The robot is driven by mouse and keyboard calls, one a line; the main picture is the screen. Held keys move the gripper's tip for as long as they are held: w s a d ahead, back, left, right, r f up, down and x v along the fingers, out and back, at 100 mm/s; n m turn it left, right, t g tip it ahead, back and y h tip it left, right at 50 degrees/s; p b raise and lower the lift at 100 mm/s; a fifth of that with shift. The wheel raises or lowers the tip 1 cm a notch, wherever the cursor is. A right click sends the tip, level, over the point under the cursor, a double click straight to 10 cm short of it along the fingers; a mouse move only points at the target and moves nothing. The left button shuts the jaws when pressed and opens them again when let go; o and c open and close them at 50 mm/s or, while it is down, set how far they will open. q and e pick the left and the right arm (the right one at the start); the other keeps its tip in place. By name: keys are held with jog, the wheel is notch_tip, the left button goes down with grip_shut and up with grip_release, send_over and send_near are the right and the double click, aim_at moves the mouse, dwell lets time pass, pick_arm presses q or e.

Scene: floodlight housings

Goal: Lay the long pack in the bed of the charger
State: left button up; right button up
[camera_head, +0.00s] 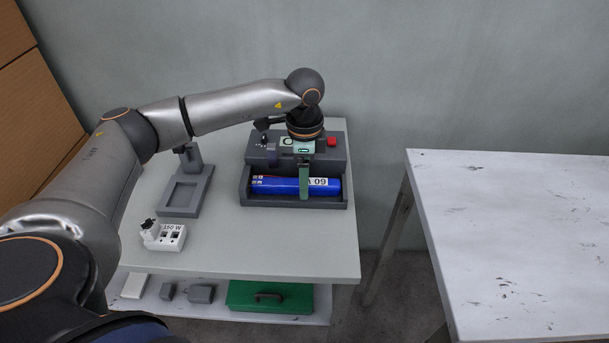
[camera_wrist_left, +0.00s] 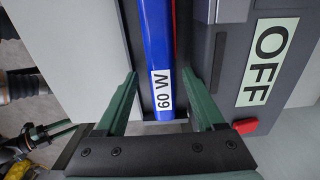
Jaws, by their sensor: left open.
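The long blue pack (camera_head: 270,186) lies flat in the bed of the dark grey charger (camera_head: 247,201). My left gripper (camera_head: 304,192) is open above the bed, pointing down, with one finger on each side of the pack. In the left wrist view my left gripper (camera_wrist_left: 160,80) shows a gap on both sides of the pack.
The charger has a red button (camera_head: 331,141) and an OFF sign (camera_wrist_left: 267,60). A grey framed stand (camera_head: 186,193) and a white 150 W block (camera_head: 165,236) sit left on the table. A green case (camera_head: 270,297) lies on the shelf below. A bare whitish table (camera_head: 520,230) stands right.

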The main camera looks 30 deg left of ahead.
pick_arm(q)
jog(key=shift+r, duration=0.3)
notch_tip(320, 180, up, 12)
jog(key=p, duration=0.1)
pick_arm(e)
jog(key=shift+w+a+r, duration=0.15)
jog(key=shift+r, duration=0.6)
pick_arm(q)
jog(key=shift+s+f, duration=0.1)
